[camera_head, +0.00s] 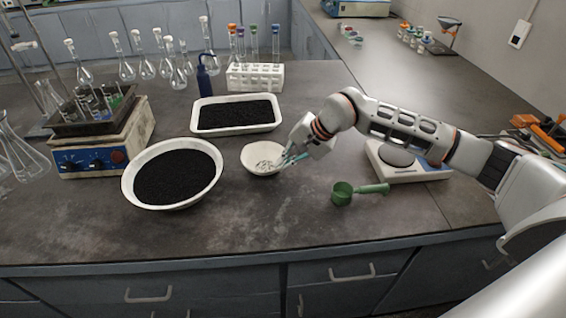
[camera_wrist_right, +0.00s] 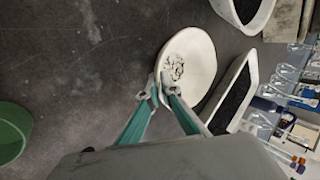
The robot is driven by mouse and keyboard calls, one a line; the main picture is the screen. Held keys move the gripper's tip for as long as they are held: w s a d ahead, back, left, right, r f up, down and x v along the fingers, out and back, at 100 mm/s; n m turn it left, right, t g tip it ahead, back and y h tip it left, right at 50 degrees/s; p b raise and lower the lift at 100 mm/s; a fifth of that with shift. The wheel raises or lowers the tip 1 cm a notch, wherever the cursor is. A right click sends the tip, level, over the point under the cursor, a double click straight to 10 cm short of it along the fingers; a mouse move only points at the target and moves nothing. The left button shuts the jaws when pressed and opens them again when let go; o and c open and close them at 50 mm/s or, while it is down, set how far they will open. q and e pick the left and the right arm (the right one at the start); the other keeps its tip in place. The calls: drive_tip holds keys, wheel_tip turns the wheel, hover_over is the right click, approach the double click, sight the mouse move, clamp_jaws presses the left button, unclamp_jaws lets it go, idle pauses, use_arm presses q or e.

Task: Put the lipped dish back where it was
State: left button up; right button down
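The lipped dish (camera_head: 250,155) is a small white bowl with pale grains inside, near the middle of the bench. It also shows in the right wrist view (camera_wrist_right: 200,60). My right gripper (camera_head: 287,161) is at the dish's right, near side. In the right wrist view its teal fingers (camera_wrist_right: 160,88) converge on the rim, with the tips close together and the rim between them. They appear shut on the rim. I cannot tell whether the dish rests on the bench or is slightly lifted. My left gripper is out of view.
A large white basin (camera_head: 130,183) of black grains is left of the dish, and a white tray (camera_head: 197,127) of black grains is behind. A green scoop (camera_head: 343,195) lies to the right, before a balance (camera_head: 420,172). The bench front is mostly clear.

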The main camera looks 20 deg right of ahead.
drive_tip(key=shift+f, duration=0.2)
drive_tip(key=c, duration=2.3)
unclamp_jaws()
drive_tip(key=shift+r, duration=0.15)
drive_tip(key=shift+r, duration=0.2)
drive_tip(key=v, duration=1.1)
drive_tip(key=shift+s+d+r, duration=0.2)
drive_tip(key=shift+r, duration=0.1)
drive_tip(key=shift+f, duration=0.1)
